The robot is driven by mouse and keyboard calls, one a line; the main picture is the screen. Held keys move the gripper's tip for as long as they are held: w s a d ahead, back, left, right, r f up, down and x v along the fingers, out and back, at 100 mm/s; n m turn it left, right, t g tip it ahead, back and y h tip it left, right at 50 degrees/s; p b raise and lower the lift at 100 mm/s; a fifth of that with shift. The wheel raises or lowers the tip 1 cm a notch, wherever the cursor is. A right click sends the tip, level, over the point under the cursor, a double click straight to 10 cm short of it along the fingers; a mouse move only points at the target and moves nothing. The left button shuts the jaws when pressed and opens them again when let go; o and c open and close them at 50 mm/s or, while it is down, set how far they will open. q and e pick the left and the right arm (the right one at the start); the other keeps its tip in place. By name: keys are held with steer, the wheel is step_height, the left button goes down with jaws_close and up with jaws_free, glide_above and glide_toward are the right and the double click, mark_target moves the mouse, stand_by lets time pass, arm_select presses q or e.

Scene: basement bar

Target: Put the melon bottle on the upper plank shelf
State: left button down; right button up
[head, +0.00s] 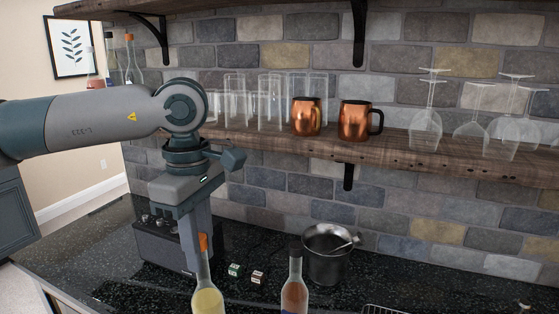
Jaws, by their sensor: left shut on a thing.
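A bottle of yellow liquid with an orange cap (207,298) shows at the bottom of the head view; no label naming it melon can be read. My left gripper (205,244) points down and is shut at this bottle's neck; the exact finger contact is partly hidden. The bottle's base is cut off by the picture edge. The upper plank shelf (290,5) runs along the top edge, on black brackets; only its underside and front show, so its top is hidden. My right gripper is not in view.
A lower plank shelf (400,157) holds clear glasses (270,100), two copper mugs (306,117) and upturned stemmed glasses (427,125). On the black counter (440,285) stand an amber bottle (295,298), a steel bucket (327,262) and a dark caddy (165,247). Bottles (131,62) stand at far left.

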arm_select(q)
steer(key=shift+w+a+n, duration=0.5)
steer(key=shift+a+n, duration=1.4)
steer(key=shift+a, duration=5.35)
steer(key=s+f+m, duration=0.3)
steer(key=f+m, duration=1.3)
steer(key=f, duration=0.1)
steer(key=d+f+m+b, duration=0.2)
steer(key=d, duration=0.5)
steer(key=shift+s+d, duration=0.15)
steer(key=shift+d, duration=0.05)
steer(key=shift+f, duration=0.1)
steer(key=s+f, duration=0.4)
steer(key=f, duration=0.2)
steer(key=shift+s, duration=0.4)
